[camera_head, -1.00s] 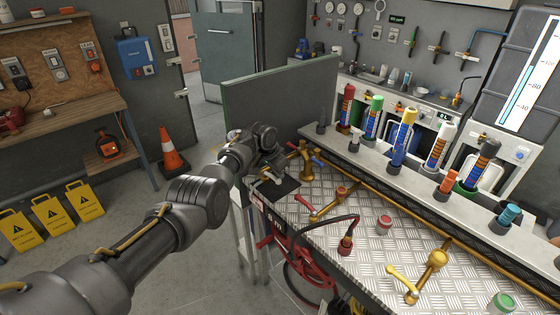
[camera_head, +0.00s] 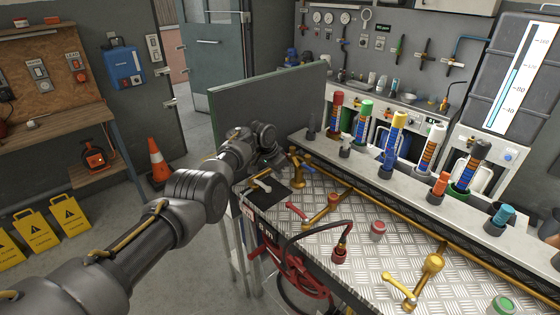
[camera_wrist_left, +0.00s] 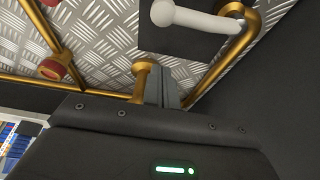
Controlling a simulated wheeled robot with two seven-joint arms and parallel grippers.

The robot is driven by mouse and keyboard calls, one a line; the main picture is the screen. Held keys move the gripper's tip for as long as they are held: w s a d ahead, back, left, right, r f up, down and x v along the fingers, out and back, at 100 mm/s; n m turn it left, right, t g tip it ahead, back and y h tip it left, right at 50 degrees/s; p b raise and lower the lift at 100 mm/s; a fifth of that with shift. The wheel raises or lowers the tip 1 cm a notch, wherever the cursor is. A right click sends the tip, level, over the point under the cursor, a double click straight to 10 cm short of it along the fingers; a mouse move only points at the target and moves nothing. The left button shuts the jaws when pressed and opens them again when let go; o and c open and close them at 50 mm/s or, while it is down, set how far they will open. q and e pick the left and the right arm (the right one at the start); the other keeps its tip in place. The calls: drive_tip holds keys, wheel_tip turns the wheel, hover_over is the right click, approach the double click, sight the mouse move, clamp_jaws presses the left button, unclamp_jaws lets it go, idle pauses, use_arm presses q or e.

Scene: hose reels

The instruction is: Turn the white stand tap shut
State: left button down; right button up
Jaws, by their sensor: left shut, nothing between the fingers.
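The white tap lever (camera_head: 262,185) lies over a black plate (camera_head: 272,199) at the table's far left corner. In the left wrist view the white lever (camera_wrist_left: 190,17) is at the top, above a dark plate, with a brass pipe (camera_wrist_left: 232,50) beside it. My left gripper (camera_head: 272,158) is beyond the lever, near the brass tap with the blue handle (camera_head: 304,181). In the left wrist view its grey fingers (camera_wrist_left: 165,88) are shut and empty, apart from the white lever. A brass post (camera_wrist_left: 143,80) stands right beside them; contact cannot be told. My right gripper is out of view.
A dark panel (camera_head: 270,103) stands behind my left gripper.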

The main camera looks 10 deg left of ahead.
use_arm(q)
drive_tip(key=v, duration=0.9)
drive_tip(key=s+a+f+n+y, duration=0.15)
drive_tip(key=s+a+f, duration=0.25)
drive_tip(key=s+f, duration=0.6)
drive_tip(key=s+a+f+n+y, duration=0.1)
drive_tip(key=s+a+f+n, duration=0.1)
drive_tip(key=s+a+f, duration=0.65)
drive_tip(key=s+d+f, duration=0.2)
drive_tip(key=s+f, duration=0.2)
drive_tip(key=s, duration=0.3)
drive_tip(key=s+d+f, duration=0.3)
drive_tip(key=s, duration=0.4)
drive_tip(key=s+d+r+n, duration=0.1)
drive_tip(key=s+d+r, duration=0.1)
drive_tip(key=s, duration=0.8)
drive_tip(key=s+d+r+n, duration=0.1)
drive_tip(key=s+r, duration=0.1)
drive_tip(key=s, duration=0.7)
wheel_tip(320, 180, down, 27)
drive_tip(key=s+g, duration=0.1)
drive_tip(key=s, duration=0.1)
drive_tip(key=s+a+f+g+b, duration=0.1)
drive_tip(key=s+a+f, duration=0.1)
drive_tip(key=s+f, duration=1.4)
drive_tip(key=shift+a+f+m, duration=0.15)
drive_tip(key=shift+f+m, duration=0.3)
drive_tip(key=shift+f, duration=0.1)
